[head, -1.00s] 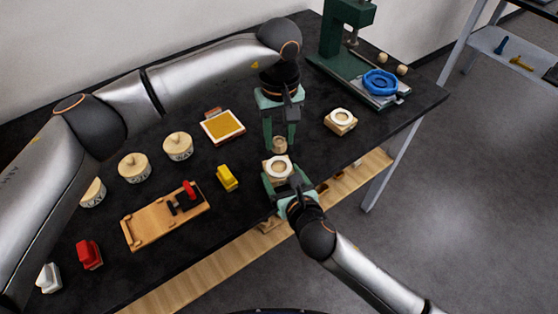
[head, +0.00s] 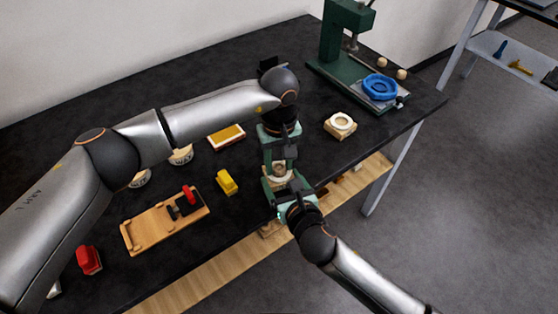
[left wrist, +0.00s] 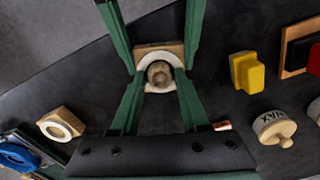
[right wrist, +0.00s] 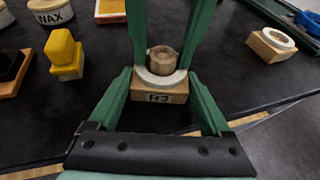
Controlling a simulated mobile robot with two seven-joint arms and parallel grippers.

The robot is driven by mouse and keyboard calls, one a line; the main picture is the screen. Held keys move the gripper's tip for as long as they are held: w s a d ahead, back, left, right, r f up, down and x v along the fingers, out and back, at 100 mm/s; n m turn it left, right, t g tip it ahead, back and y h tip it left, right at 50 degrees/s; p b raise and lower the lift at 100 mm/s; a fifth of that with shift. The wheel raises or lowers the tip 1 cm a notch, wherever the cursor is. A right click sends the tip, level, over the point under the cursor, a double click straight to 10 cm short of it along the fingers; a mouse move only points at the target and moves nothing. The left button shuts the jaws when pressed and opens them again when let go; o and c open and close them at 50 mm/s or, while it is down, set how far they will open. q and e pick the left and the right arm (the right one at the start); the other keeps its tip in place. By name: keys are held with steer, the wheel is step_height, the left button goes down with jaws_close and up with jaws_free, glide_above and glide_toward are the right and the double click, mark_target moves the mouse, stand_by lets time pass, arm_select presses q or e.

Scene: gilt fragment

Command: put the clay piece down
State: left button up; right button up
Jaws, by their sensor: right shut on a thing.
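The clay piece, a small brown round lump (right wrist: 163,60), stands within a white ring (right wrist: 146,77) on a pale wooden block (right wrist: 160,97). It also shows in the left wrist view (left wrist: 160,74). My left gripper (head: 280,165) points down over it; its fingers are apart on either side, with gaps between them and the clay. My right gripper (head: 278,181) is shut on the wooden block, with a finger against each side. In the head view the fingers of both grippers hide much of the block and clay.
A second block with a white ring (head: 340,125) stands to the right. Behind it is a green press (head: 342,50) with a blue dish (head: 381,87). A yellow block (head: 227,182) and a wooden board (head: 150,228) lie left of the grippers. The table's front edge is close.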

mark_target(279, 167)
arm_select(q)
steer(key=o, duration=0.4)
steer(key=shift+r, duration=0.15)
step_height(279, 167, up, 12)
steer(key=shift+r, duration=0.1)
stand_by(0.3)
arm_select(e)
steer(key=o, duration=0.8)
steer(key=shift+r, duration=0.15)
step_height(279, 167, up, 10)
steer(key=shift+f, duration=0.1)
